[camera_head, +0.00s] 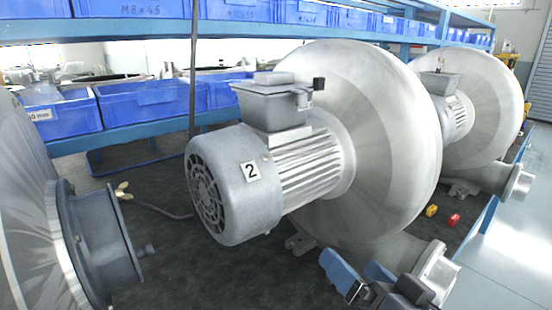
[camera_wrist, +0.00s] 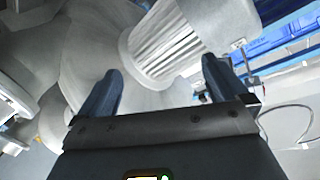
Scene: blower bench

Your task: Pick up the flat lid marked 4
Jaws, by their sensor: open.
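I cannot make out a mark 4 or a lid bearing it in either view. The nearest blower (camera_head: 375,140) carries a label 2 (camera_head: 251,171) on its motor (camera_head: 225,195). A grey box (camera_head: 272,105) sits on top of that motor, and no number shows on it. My gripper (camera_head: 360,274) is at the bottom of the head view, in front of the blower's lower outlet. In the wrist view my gripper (camera_wrist: 160,68) is open and empty, with its two blue fingers apart and the ribbed motor (camera_wrist: 165,45) beyond them.
A second blower (camera_head: 480,105) stands behind at right. A flanged grey part (camera_head: 95,245) is at left. Blue bins (camera_head: 150,100) line the shelf behind. A yellow block (camera_head: 431,210) and a red block (camera_head: 453,220) lie on the dark bench. Open floor (camera_head: 510,250) shows at right.

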